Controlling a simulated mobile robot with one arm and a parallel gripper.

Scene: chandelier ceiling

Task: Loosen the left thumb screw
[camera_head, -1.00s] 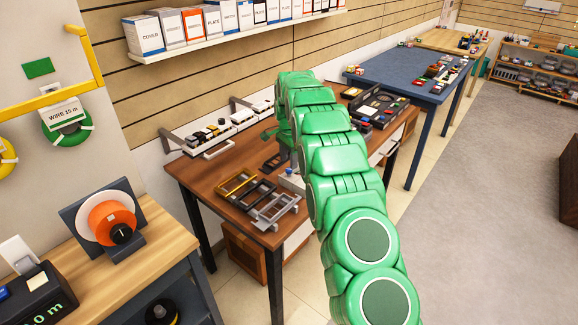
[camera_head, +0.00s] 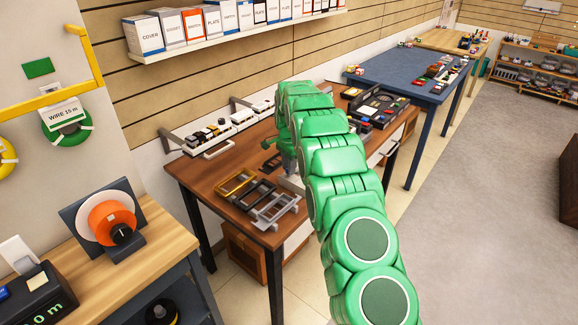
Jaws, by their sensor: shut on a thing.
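My green arm reaches over the brown worktable (camera_head: 215,172), and my gripper (camera_head: 287,160) is low at its far end, over the middle of the table. Its fingers are small and mostly hidden by my own arm. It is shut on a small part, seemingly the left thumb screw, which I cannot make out. A pale fixture (camera_head: 291,183) shows in part just below the gripper. Whatever else is on the fixture, including any other thumb screw, is hidden.
Gold, black and grey frames (camera_head: 257,194) lie at the table's front, close to the gripper. A rack of small switches (camera_head: 222,133) is along the wall. An open black case (camera_head: 378,107) with coloured parts stands behind my arm.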

